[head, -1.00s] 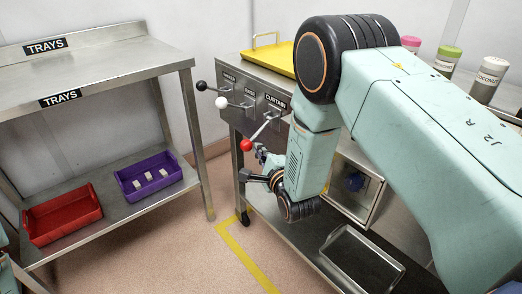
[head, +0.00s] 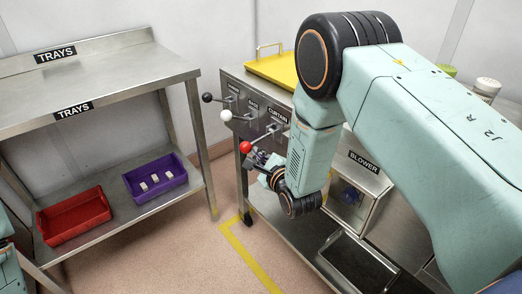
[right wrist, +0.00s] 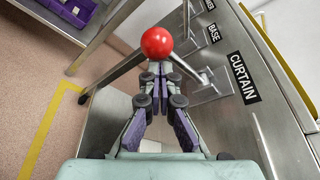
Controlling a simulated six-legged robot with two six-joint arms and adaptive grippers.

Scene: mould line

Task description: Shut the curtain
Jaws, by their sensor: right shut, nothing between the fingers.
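The curtain lever has a red ball knob (head: 246,147) on a metal rod. It comes out of the panel under the CURTAIN label (head: 279,116) and slants down and outward. My right gripper (head: 260,161) is just below and beside the knob in the head view. In the right wrist view, the red knob (right wrist: 157,42) sits just beyond the tips of my right gripper (right wrist: 160,70). The fingers are shut with nothing between them. I cannot tell whether they touch the knob or rod. My left gripper is out of view.
Beside it stand a white-knobbed lever (head: 226,116) and a black-knobbed lever (head: 207,97). A steel shelf (head: 128,72) at the left holds a red tray (head: 73,216) and a purple tray (head: 155,180). A BLOWER box (head: 362,160) is behind my right arm. Floor between is clear.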

